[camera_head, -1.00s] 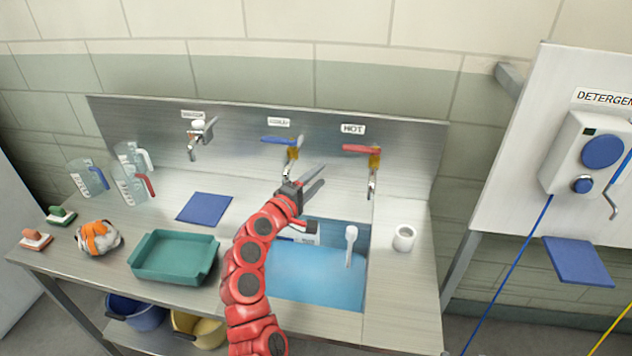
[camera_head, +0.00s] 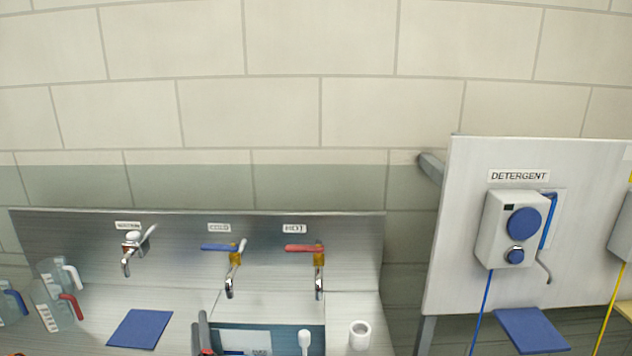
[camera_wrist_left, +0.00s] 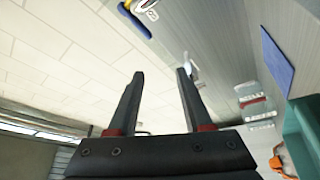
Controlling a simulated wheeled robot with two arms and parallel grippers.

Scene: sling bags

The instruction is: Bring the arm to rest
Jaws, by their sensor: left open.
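My left gripper (camera_head: 203,335) shows only as dark fingers at the bottom edge of the head view, just left of the sink (camera_head: 268,328). In the left wrist view the two black fingers (camera_wrist_left: 160,74) stand apart with nothing between them. The rest of my left arm is out of the head view. My right gripper is in neither view.
The steel counter holds a blue mat (camera_head: 140,328), clear jugs (camera_head: 50,300) and a white cup (camera_head: 360,335). Taps (camera_head: 318,265) project from the backsplash behind the sink. A detergent dispenser (camera_head: 512,230) hangs on the panel at right.

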